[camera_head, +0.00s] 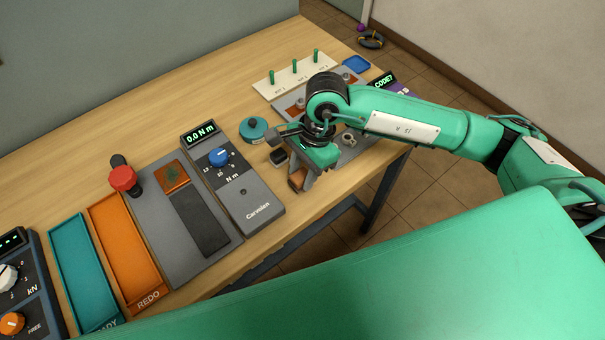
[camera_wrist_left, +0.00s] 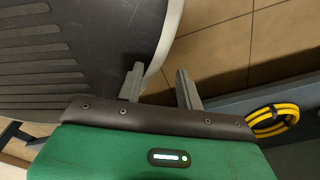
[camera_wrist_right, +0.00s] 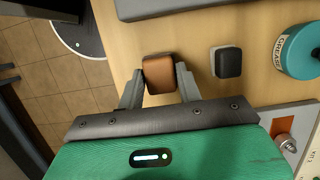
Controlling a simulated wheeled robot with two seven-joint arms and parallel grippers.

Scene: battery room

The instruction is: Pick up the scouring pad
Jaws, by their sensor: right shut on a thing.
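A small brown block (camera_wrist_right: 158,73), which I take to be the scouring pad, sits between the two fingers of my right gripper (camera_wrist_right: 158,90) in the right wrist view. The fingers press on it from both sides. In the head view my right gripper (camera_head: 304,172) is at the table's front edge, and the brown block (camera_head: 297,178) shows below it, partly hidden. I cannot tell whether the block still touches the table. My left gripper (camera_wrist_left: 160,85) shows only in the left wrist view. Its fingers are apart, with nothing between them, above the floor.
Beside the held block lie a small black block (camera_wrist_right: 228,62) and a teal grease tin (camera_wrist_right: 297,50). A torque tester (camera_head: 232,180) stands left of my right gripper; a peg board (camera_head: 297,76) stands behind it. A yellow cable coil (camera_wrist_left: 272,120) is near my left gripper.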

